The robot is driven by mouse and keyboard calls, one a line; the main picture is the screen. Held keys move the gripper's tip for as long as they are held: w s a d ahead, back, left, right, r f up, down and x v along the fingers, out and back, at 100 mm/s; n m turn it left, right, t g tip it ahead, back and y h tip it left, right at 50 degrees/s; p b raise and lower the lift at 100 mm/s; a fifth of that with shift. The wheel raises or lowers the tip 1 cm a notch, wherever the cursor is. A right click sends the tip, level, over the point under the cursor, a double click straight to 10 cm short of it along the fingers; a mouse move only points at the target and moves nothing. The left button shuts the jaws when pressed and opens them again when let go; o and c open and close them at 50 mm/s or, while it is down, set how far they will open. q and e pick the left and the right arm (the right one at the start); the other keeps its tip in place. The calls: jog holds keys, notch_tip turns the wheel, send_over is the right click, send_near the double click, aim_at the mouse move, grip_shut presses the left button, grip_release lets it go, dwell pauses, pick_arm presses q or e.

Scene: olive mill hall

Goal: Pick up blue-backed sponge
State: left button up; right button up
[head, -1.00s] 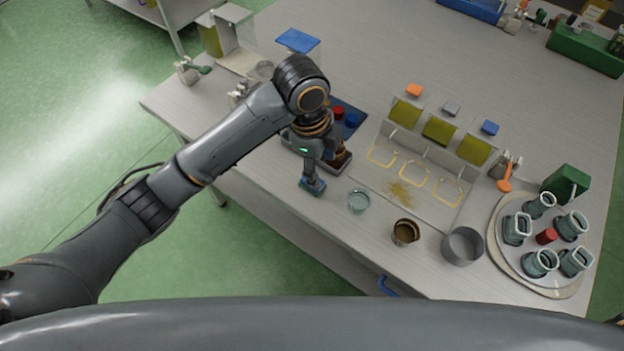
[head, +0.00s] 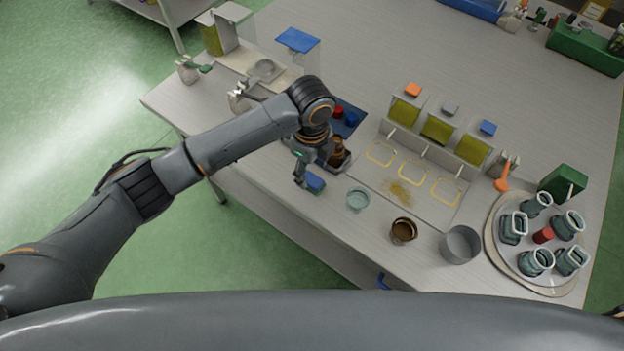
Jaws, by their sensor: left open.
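The blue-backed sponge (head: 315,184) lies near the front edge of the table, blue side up, its left end partly hidden by my gripper. My left gripper (head: 301,182) points down at the left end of the sponge. It is open and holds nothing; I cannot tell whether a finger touches the sponge.
A glass bowl (head: 357,199), a brown pot (head: 403,230) and a grey metal pot (head: 460,244) stand to the right. A round tray (head: 493,253) holds several cups and a red container. Dispensers with yellow-green fronts (head: 437,129) stand behind. Bare tabletop lies between the sponge and bowl.

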aim_at(312, 179)
pick_arm(q)
jog(key=f, duration=0.4)
jog(key=shift+w+d+f+p, duration=0.1)
jog(key=shift+w+f+p, duration=0.1)
jog(key=shift+p, duration=0.1)
jog(key=shift+r, duration=0.1)
grip_shut()
jog(key=shift+r, duration=0.1)
jog(key=shift+r, duration=0.65)
jog(key=s+a+r+b, duration=0.1)
jog(key=s+a+r, duration=0.3)
jog(key=s+r, duration=0.7)
jog(key=shift+s+a+r, duration=0.25)
jog(key=shift+s+a, duration=0.15)
jog(key=shift+s, duration=0.7)
